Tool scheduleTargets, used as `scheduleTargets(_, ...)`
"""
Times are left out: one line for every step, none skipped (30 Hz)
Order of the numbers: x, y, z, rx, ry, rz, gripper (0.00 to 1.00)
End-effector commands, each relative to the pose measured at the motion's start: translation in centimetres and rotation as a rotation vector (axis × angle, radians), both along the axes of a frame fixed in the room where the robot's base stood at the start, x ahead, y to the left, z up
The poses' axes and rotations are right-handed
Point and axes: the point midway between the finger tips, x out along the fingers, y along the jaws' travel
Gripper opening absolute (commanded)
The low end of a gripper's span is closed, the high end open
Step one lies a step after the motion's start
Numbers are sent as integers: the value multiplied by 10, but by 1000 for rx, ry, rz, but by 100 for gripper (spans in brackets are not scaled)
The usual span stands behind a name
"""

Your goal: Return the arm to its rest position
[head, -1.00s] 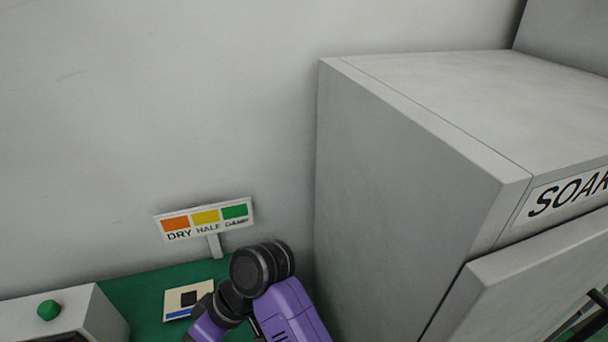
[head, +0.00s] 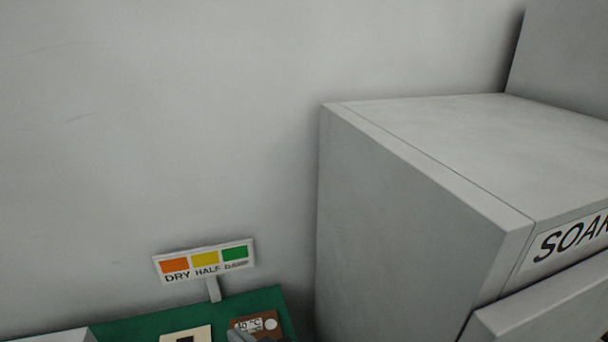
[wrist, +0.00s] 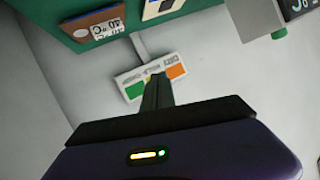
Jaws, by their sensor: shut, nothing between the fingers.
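My gripper (wrist: 157,92) shows in the wrist view at the centre. Its dark fingers are together with nothing between them, pointing toward a small sign with orange, yellow and green patches (wrist: 170,72). The fingers overlap the lower edge of the sign in the picture; I cannot tell how far apart they are. The same sign stands on its post in the head view (head: 205,262), reading DRY, HALF, DAMP. My purple arm is not clearly in the head view; a small grey and dark shape at the bottom edge is too cut off to identify.
A green board (head: 130,326) carries a cream card (head: 187,334) and a brown 40 °C card (head: 246,324). A large grey cabinet (head: 400,210) labelled SOAK fills the right. A grey box (wrist: 262,14) with a green knob (wrist: 279,34) shows in the wrist view. The wall area above the sign is clear.

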Motion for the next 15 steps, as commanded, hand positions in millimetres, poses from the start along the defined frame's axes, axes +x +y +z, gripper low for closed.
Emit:
scheduleTargets(-8, -23, -6, 16, -25, -56, 0)
scheduleTargets(-12, -35, -7, 25, -44, -87, 0)
scheduleTargets(-18, -51, -7, 38, -70, -128, 0)
scheduleTargets(-23, -63, -8, 44, -88, -156, 0)
scheduleTargets(-28, -75, -8, 51, -106, -184, 0)
scheduleTargets(-36, -91, -7, 58, -129, -220, 0)
scheduleTargets(-43, -102, -7, 62, -146, -245, 0)
scheduleTargets(-50, -114, -6, 65, -164, -270, 0)
scheduleTargets(-60, -129, -5, 68, -185, -302, 0)
scheduleTargets(-67, -140, -4, 68, -202, -325, 0)
scheduleTargets(-76, -151, -2, 70, -218, -346, 0)
scheduleTargets(-87, -164, 0, 69, -237, -374, 0)
scheduleTargets(-95, -174, 2, 68, -252, -394, 0)
scheduleTargets(-105, -184, 4, 65, -266, -411, 0)
scheduleTargets(-117, -196, 6, 62, -284, -434, 0)
